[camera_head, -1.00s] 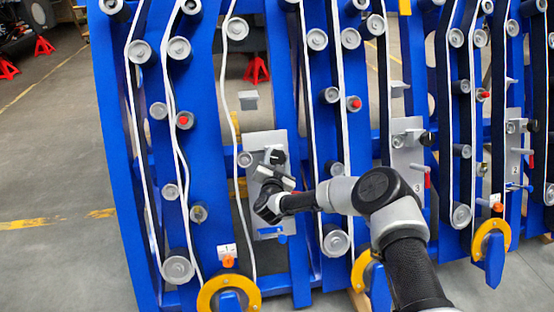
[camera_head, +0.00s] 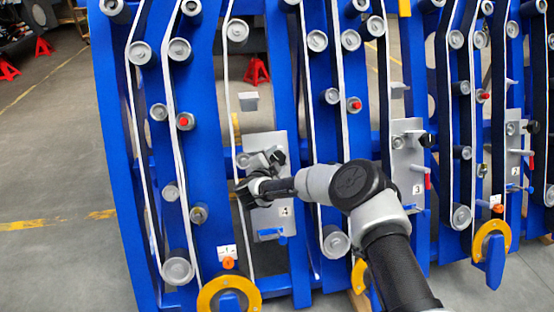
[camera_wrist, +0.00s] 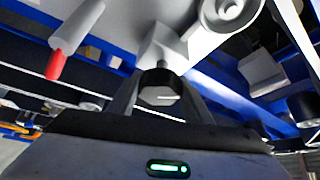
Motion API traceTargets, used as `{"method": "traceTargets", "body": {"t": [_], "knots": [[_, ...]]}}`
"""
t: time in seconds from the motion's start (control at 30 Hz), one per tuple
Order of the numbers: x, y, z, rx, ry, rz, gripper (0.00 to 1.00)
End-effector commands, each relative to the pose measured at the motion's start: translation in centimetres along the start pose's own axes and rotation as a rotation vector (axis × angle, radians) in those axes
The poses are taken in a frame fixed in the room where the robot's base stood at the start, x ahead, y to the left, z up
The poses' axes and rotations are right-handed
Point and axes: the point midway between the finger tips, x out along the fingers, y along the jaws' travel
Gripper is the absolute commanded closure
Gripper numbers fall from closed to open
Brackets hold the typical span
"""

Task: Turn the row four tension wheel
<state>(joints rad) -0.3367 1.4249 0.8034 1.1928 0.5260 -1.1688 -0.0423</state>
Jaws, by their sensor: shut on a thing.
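The row four plate (camera_head: 268,235) is a grey panel on the blue frame, with a "4" label (camera_head: 285,211). The tension wheel shows in the wrist view as a black knob (camera_wrist: 160,92) in front of a grey block. My gripper (camera_wrist: 160,85) is shut on this knob, with one finger on each side. In the head view my gripper (camera_head: 247,192) is in front of the plate's left part, and its fingertips cannot be made out. The white belt (camera_head: 229,80) of this row runs nearly straight down to a small roller.
A grey rod with a red end (camera_wrist: 70,45) and a round roller (camera_wrist: 232,12) stand out close to the knob. Plate 3 (camera_head: 405,160) is to the right. A yellow ring (camera_head: 208,296) is below left. Open floor (camera_head: 50,180) lies left of the frame.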

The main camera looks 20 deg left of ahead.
Motion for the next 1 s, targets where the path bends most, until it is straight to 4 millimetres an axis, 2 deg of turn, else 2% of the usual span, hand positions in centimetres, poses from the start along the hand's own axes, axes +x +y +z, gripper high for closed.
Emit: {"method": "traceTargets", "body": {"t": [0.37, 0.4, 0.5, 0.83, 1.0], "knots": [[0.0, 0.0, -0.1, 0.004, 0.0, 0.002, 0.77], [0.0, 0.0, -0.1, 0.004, 0.0, 0.002, 0.53], [0.0, 0.0, -0.1, 0.004, 0.0, 0.002, 0.36], [-0.2, -0.1, 0.0, 0.003, -0.001, 0.001, 0.36], [-2.1, -0.3, -0.1, 0.001, -0.003, 0.0, 0.36]]}}
